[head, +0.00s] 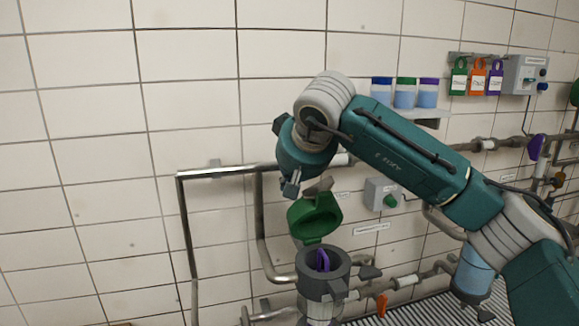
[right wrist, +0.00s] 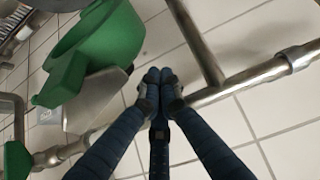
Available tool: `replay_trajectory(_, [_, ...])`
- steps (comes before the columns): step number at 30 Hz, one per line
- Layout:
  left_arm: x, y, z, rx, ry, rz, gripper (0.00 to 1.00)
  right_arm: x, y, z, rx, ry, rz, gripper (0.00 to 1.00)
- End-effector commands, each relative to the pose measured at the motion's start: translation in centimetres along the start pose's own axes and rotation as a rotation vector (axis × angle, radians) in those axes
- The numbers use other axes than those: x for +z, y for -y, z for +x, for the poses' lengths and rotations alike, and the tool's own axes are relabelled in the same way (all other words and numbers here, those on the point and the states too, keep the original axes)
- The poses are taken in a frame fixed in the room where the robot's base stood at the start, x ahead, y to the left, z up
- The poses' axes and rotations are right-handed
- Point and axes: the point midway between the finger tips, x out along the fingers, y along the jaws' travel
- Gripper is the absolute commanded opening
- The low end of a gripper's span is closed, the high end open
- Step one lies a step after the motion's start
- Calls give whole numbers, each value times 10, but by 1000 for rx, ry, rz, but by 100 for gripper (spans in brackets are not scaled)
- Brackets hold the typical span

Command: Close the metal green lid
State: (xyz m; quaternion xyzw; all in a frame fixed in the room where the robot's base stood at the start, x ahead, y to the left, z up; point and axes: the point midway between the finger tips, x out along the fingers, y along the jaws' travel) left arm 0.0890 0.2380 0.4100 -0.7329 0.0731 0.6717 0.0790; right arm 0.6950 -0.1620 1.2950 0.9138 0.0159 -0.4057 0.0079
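The green lid (head: 314,217) stands raised, tilted up, at the top of a grey cylindrical housing (head: 312,285). A purple piece (head: 322,260) shows inside the housing's open mouth. My right gripper (head: 291,187) is just above and left of the lid. In the right wrist view the green lid (right wrist: 105,38) fills the upper left, with a grey tab (right wrist: 98,100) beside it. There my right gripper's fingertips (right wrist: 158,76) are together with nothing seen between them, right of the lid and apart from it in the picture. My left gripper is not in view.
Metal pipes (head: 222,172) run along the tiled wall behind and left of the housing. A grey box with a green knob (head: 390,200) is on the wall to the right. A shelf with jars (head: 405,95) and hanging coloured tags (head: 477,78) are higher up.

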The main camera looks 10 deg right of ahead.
Motion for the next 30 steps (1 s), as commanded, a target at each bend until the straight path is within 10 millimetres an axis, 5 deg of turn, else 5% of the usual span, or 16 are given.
replay_trajectory(18, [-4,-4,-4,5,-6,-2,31,16,0,-6,0,-1,2,0])
replay_trajectory(30, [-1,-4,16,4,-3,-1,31,18,0,-6,0,-64,2,0])
